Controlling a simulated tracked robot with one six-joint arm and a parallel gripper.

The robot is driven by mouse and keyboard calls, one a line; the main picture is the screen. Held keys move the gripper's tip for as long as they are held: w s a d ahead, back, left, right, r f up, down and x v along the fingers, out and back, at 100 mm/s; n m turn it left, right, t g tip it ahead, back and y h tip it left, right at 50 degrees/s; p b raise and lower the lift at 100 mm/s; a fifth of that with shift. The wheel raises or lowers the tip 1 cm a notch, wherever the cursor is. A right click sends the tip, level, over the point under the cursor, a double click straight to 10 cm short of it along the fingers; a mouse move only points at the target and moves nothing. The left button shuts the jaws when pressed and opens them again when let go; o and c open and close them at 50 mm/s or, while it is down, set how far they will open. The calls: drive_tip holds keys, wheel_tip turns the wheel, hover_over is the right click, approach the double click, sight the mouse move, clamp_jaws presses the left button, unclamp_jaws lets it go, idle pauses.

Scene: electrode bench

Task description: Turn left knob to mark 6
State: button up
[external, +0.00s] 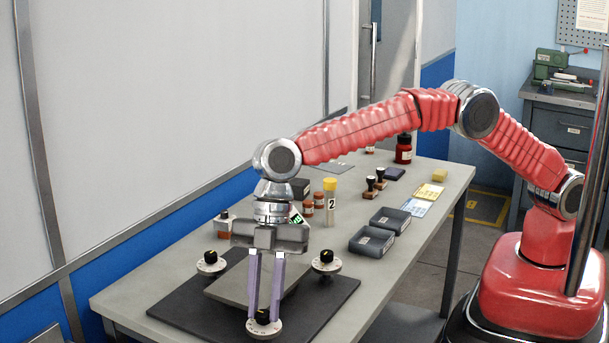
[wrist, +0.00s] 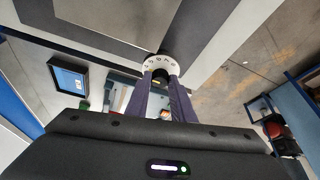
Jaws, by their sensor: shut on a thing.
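Three black knobs on pale numbered dials stand around a grey plate (external: 228,290) on a dark mat (external: 185,312). One knob (external: 211,257) is at the left, one (external: 326,256) at the right, and the front one (external: 262,315) is nearest the camera. My gripper (external: 262,310) points down with its purple fingers shut on the front knob. In the wrist view, my gripper (wrist: 160,84) has its fingertips either side of this knob (wrist: 161,75), over its white dial (wrist: 165,63). The dial's digits are partly hidden and too small to read surely.
Behind the mat stand a yellow-capped tube (external: 330,200) marked 2, small brown jars (external: 313,202), and a bottle (external: 223,224). Dark trays (external: 372,242) and stamps (external: 375,182) lie along the bench's right side. A wall runs along the left.

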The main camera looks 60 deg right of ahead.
clamp_jaws()
drive_tip(key=shift+m, duration=0.5)
drive_tip(key=m, duration=0.1)
drive_tip(key=m+t, duration=0.1)
drive_tip(key=m, duration=0.1)
drive_tip(key=m+t, duration=0.1)
drive_tip(key=shift+s+m, duration=0.25)
drive_tip(key=shift+m, duration=0.05)
drive_tip(key=m+t, duration=0.1)
drive_tip(key=m, duration=0.2)
drive_tip(key=m+t+h, duration=0.1)
drive_tip(key=m, duration=0.2)
drive_tip(key=shift+s+a, duration=0.1)
drive_tip(key=shift+s, duration=0.05)
drive_tip(key=o, duration=0.9)
unclamp_jaws()
